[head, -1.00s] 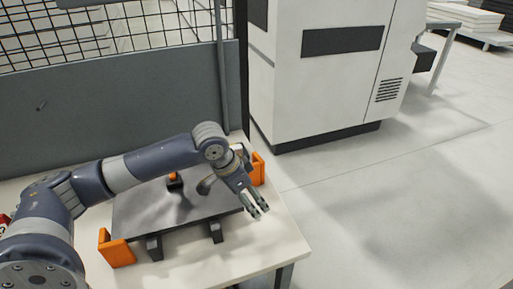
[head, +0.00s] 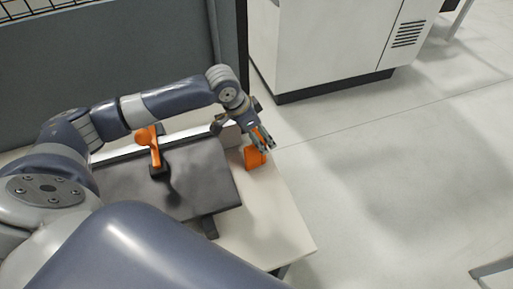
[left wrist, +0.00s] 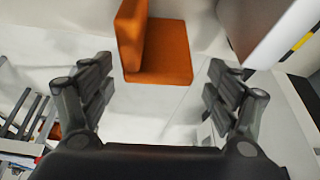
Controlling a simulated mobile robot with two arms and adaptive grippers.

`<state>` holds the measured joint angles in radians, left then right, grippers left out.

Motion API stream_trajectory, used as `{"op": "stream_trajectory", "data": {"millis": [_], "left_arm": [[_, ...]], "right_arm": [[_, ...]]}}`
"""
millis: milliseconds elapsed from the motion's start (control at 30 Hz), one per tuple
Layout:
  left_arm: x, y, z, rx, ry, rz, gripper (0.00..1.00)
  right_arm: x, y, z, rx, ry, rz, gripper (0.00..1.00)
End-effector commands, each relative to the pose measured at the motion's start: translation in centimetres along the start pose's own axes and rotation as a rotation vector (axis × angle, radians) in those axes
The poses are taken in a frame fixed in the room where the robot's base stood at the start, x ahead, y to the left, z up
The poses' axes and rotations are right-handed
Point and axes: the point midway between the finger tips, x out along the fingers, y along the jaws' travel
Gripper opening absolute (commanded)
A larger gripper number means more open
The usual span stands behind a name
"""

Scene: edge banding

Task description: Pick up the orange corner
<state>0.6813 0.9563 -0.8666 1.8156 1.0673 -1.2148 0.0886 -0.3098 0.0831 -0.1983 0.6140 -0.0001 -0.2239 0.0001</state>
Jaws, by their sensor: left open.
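The orange corner (head: 253,159) stands on the table at the right end of the dark panel (head: 205,175). My left gripper (head: 265,142) is open and empty, just above and beside the corner, partly covering it. In the left wrist view the corner (left wrist: 166,52) shows its L shape at top centre, beyond the tips of the two spread fingers (left wrist: 160,82). I see no finger touching it. My right gripper is not in view.
An orange-handled clamp (head: 152,147) stands at the panel's back edge. The pale table (head: 265,225) has bare room along its right side. A grey partition (head: 120,55) rises behind the table, and a white machine cabinet (head: 325,40) stands on the floor beyond.

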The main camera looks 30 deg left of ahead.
Motion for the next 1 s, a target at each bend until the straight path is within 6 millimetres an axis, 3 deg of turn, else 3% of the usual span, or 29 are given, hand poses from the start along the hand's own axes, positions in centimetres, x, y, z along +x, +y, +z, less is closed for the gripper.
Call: {"op": "stream_trajectory", "data": {"millis": [433, 733, 900, 1000], "left_arm": [[5.0, 0.4, 0.7, -0.001, 0.000, 0.000, 0.82], [5.5, 0.4, 0.7, 0.001, 0.000, -0.002, 0.82], [5.5, 0.4, 0.7, 0.000, 0.000, -0.001, 0.49], [5.5, 0.4, 0.7, 0.000, 0.000, -0.001, 0.45]], "right_arm": [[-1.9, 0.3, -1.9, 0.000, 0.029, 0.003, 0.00], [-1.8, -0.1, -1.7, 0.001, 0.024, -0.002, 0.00], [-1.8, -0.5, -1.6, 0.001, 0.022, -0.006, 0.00], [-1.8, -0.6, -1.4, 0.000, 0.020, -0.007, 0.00]]}}
